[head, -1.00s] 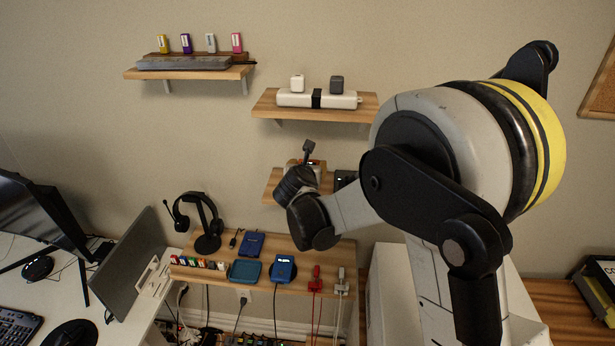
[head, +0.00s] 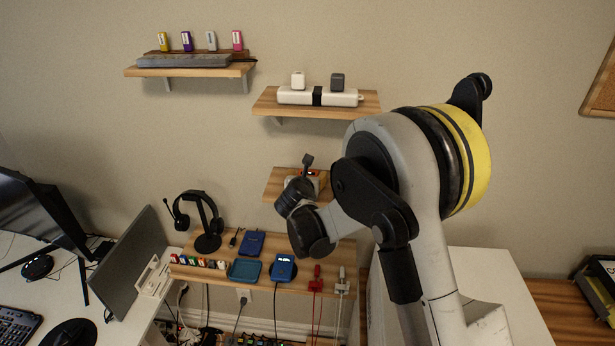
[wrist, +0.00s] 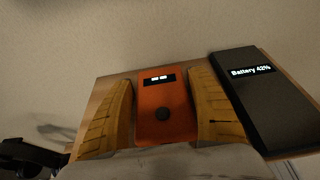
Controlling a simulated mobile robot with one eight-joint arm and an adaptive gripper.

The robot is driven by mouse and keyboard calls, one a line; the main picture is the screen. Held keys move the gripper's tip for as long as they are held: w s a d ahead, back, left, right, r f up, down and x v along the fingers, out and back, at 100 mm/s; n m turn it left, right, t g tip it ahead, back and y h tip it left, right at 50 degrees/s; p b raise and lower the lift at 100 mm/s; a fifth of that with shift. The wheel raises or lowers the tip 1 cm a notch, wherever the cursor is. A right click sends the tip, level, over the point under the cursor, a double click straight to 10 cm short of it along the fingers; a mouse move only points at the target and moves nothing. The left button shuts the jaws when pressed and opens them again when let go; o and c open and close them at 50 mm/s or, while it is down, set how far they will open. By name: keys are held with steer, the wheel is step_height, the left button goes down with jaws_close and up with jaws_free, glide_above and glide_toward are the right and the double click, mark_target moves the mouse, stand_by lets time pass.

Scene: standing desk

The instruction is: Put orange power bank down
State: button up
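The orange power bank (wrist: 162,106) has a small lit display and a round dark button. In the wrist view it sits between the two yellow fingers of my gripper (wrist: 162,108), with one finger close along each side. The gripper looks shut on it, though thin gaps show near the fingertips. Behind it is the small wooden shelf (wrist: 103,98). In the head view my gripper (head: 308,180) is at this low middle shelf (head: 280,181), partly hiding it. I cannot tell whether the power bank's underside touches the shelf.
A black power bank (wrist: 259,98) reading "Battery 42%" stands on the shelf close to my right finger. A shelf with a white power strip (head: 295,97) hangs above. Below, a shelf holds a headset stand (head: 208,242), blue devices (head: 283,268) and a red plug (head: 316,285).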

steer(key=shift+o, duration=0.4)
steer(key=shift+r, duration=0.1)
steer(key=shift+r+p, duration=0.2)
steer(key=shift+p, duration=0.15)
steer(key=v, duration=1.2)
steer(key=s+d+r+m+g, duration=0.3)
steer(key=s+d+r+m, duration=0.2)
steer(key=s+d+m, duration=0.85)
steer(key=s+d+f+m+g+y, duration=0.1)
steer(key=s+m+g+y, duration=0.1)
steer(key=s+m, duration=1.6)
steer(key=shift+d+m+g+y, duration=0.3)
steer(key=shift+m+g, duration=0.4)
steer(key=shift+m, duration=0.45)
steer(key=shift+f, duration=0.15)
